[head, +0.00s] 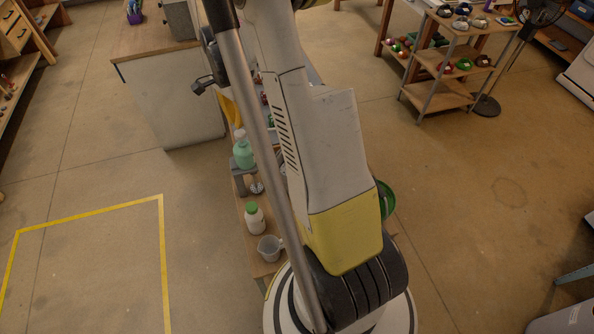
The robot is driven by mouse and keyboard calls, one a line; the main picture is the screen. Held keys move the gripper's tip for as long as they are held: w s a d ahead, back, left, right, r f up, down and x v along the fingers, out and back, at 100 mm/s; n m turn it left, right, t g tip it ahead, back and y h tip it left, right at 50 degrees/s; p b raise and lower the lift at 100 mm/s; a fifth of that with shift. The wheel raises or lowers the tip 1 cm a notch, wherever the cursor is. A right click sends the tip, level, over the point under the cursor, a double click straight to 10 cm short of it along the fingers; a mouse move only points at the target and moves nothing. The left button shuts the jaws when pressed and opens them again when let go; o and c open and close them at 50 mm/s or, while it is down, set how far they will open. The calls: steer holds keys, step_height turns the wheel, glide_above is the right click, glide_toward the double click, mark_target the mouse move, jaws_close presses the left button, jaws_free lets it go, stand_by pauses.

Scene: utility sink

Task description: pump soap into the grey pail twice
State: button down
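In the head view, a pale green soap bottle (243,154) with a whitish top stands upright on a small grey stand at the left of the narrow wooden bench (264,268). I cannot make out its pump clearly. No grey pail can be picked out for certain; my arm hides much of the bench. A small grey jug (269,249) with a handle stands near the front end of the bench. A dark part behind the pole seems to be my gripper (204,85), high and apart from the bottle in the picture. Its fingers are too unclear to tell open from shut.
A white bottle with a green cap (254,219) stands between the soap bottle and the jug. A green round container (386,200) shows right of my arm. A shelf cart (446,62) stands at the upper right. Floor is free on both sides.

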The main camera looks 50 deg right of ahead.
mark_target(239, 132)
steer(key=shift+f, duration=0.1)
stand_by(0.3)
steer(key=shift+f+b, duration=2.2)
steer(key=shift+f, duration=0.1)
steer(key=shift+r, duration=0.1)
steer(key=shift+r+p, duration=1.45)
steer(key=shift+r, duration=0.85)
steer(key=shift+r, duration=0.1)
step_height(239, 132, up, 6)
steer(key=p, duration=0.3)
